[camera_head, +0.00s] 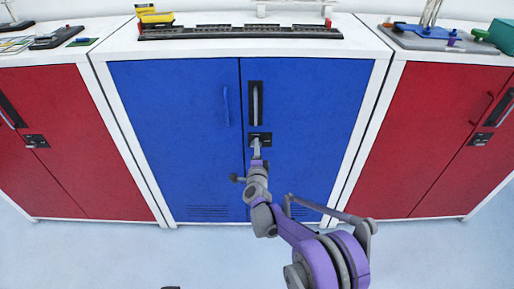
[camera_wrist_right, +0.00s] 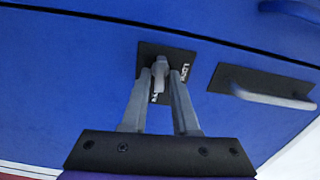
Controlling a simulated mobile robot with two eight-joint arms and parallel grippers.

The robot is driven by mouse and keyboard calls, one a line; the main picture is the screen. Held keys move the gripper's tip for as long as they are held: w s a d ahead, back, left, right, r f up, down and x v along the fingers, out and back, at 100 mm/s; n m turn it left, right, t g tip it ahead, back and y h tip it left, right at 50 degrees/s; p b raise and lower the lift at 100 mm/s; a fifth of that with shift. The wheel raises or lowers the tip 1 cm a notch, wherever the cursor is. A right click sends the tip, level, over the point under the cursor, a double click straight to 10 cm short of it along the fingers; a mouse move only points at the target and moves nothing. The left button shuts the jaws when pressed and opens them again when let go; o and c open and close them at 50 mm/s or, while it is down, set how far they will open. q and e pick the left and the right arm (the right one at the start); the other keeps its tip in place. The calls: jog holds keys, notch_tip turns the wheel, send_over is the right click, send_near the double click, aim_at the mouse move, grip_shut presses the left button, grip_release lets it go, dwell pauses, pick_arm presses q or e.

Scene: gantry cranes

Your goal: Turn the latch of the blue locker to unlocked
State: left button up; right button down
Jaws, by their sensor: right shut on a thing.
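The blue locker (camera_head: 175,130) stands in the middle, both doors closed. Its latch (camera_head: 260,138) is a small black plate with a grey knob on the right door, below the long handle. In the right wrist view the latch plate (camera_wrist_right: 190,65) carries white lettering, partly hidden by a finger. My right gripper (camera_head: 257,149) is at the latch, its fingers around the knob. The right wrist view shows this gripper (camera_wrist_right: 167,77) shut on the grey knob (camera_wrist_right: 160,73). The knob's exact angle is hard to tell. My left gripper does not show.
The right door has a silver handle (camera_head: 256,104) on a black plate; the left door has a blue handle (camera_head: 226,106). Red lockers stand to the left (camera_head: 100,135) and right (camera_head: 415,130). Model parts lie on top. The floor (camera_head: 90,255) in front is clear.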

jog(key=shift+m, duration=0.6)
jog(key=c, duration=0.9)
grip_release()
jog(key=s+p, duration=0.1)
jog(key=s, duration=0.9)
jog(key=shift+s, duration=0.4)
jog(key=shift+r, duration=0.1)
